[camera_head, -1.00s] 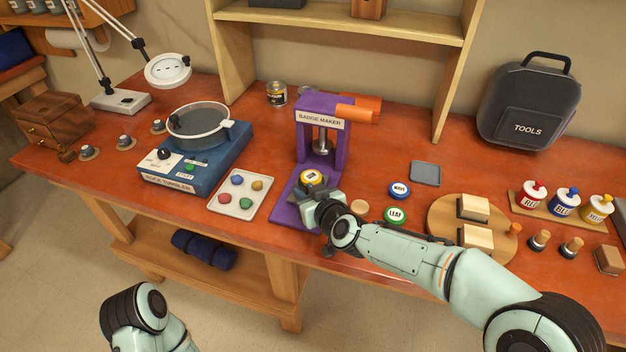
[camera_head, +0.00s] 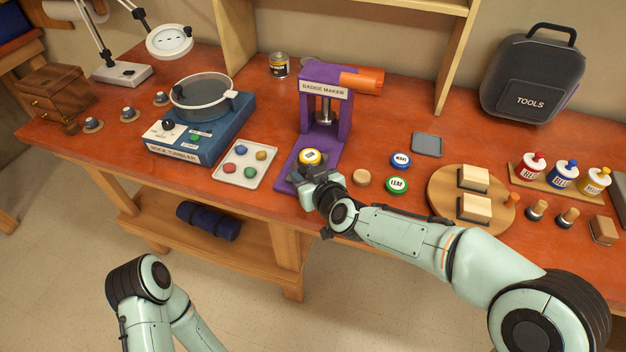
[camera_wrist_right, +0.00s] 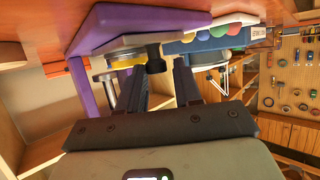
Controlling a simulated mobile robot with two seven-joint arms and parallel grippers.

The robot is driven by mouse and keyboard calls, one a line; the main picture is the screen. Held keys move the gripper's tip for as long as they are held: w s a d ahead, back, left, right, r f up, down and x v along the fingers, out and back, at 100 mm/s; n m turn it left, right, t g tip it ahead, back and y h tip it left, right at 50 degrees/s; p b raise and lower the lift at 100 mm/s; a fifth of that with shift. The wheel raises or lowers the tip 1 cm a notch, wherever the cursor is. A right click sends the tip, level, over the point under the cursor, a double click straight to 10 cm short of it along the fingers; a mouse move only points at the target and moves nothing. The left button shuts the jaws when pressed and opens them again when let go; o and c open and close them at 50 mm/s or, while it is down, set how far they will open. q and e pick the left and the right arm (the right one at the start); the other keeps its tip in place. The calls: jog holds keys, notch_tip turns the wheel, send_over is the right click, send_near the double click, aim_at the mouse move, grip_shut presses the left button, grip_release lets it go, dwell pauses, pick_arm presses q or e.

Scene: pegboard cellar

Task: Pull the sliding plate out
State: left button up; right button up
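The purple badge maker (camera_head: 345,140) stands at the table's middle. Its grey sliding plate (camera_wrist_right: 125,46) bears a yellow-rimmed badge (camera_head: 310,157) and reaches out in front of the press plunger. A dark knob (camera_wrist_right: 155,58) sits at the plate's front edge in the right wrist view. My right gripper (camera_head: 309,178) is at the plate's front. Its fingers (camera_wrist_right: 164,68) are on either side of the knob, and it appears shut on it; the exact contact is hard to see. My left arm shows at the lower left, but its gripper is out of view.
A tray of coloured pieces (camera_head: 220,173) and the blue rock tumbler (camera_head: 232,128) lie left of the badge maker. A wooden disc (camera_head: 361,177), two badges and a round board (camera_head: 437,205) lie right. The floor in front of the table is clear.

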pick_arm(q)
jog(key=shift+r+p, duration=0.5)
pick_arm(e)
jog(key=v, duration=1.3)
jog(key=shift+s+d, duration=0.1)
